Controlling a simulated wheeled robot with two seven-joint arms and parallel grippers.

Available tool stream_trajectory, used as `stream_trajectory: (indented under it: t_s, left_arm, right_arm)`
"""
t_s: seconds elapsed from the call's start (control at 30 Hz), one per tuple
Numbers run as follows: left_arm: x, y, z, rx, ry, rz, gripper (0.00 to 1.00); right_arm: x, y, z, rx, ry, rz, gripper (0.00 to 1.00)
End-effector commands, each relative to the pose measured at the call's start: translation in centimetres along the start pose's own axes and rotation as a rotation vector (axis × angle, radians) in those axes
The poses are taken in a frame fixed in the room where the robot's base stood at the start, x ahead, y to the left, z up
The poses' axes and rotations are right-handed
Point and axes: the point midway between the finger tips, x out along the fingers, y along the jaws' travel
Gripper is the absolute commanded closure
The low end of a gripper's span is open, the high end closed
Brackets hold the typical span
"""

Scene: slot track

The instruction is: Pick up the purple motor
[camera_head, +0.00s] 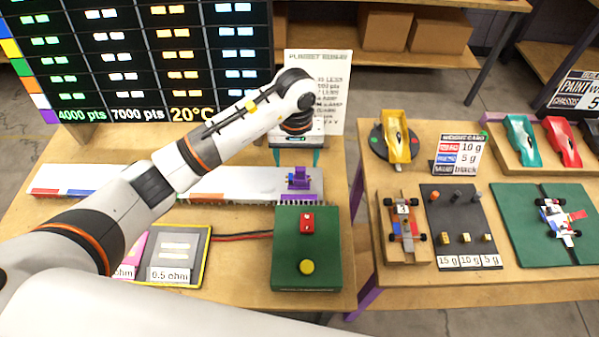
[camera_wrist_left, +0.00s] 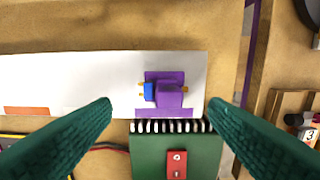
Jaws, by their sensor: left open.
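The purple motor (camera_head: 298,178) sits on a purple patch at the right end of a long white strip on the left table. In the left wrist view the purple motor (camera_wrist_left: 169,94) has a blue part on its left side and small brass-coloured ends. My left gripper (camera_head: 298,160) is above and just behind the motor, pointing down. In the left wrist view its two green fingers (camera_wrist_left: 160,104) are wide apart, with the motor between them in the picture and nothing held. My right gripper is not in view.
A green box (camera_head: 306,262) with a red switch and yellow button stands in front of the motor. A white sign (camera_head: 325,75) stands behind. A grey resistor panel (camera_head: 185,245) lies left. The right table holds a yellow car body (camera_head: 396,137) and other car parts.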

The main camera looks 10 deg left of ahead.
Motion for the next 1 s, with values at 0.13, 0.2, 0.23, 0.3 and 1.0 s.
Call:
stream_trajectory:
  t_s: [0.13, 0.2, 0.23, 0.3, 1.0]
  left_arm:
    - [1.4, -0.1, 0.0, 0.0, 0.001, -0.001, 0.31]
    - [1.8, -0.1, 0.0, 0.001, 0.001, -0.001, 0.31]
    - [2.0, -0.1, -0.1, 0.001, 0.001, -0.001, 0.31]
    - [2.7, -0.2, -0.2, -0.001, 0.004, -0.001, 0.31]
    - [7.0, -0.3, -0.1, 0.001, -0.002, -0.001, 0.54]
  right_arm:
    - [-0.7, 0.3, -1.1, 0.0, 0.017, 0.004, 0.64]
    - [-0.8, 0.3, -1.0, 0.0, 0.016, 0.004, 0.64]
    - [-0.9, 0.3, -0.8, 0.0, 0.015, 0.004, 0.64]
    - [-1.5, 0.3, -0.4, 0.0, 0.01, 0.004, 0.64]
    - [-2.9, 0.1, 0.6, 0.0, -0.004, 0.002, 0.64]
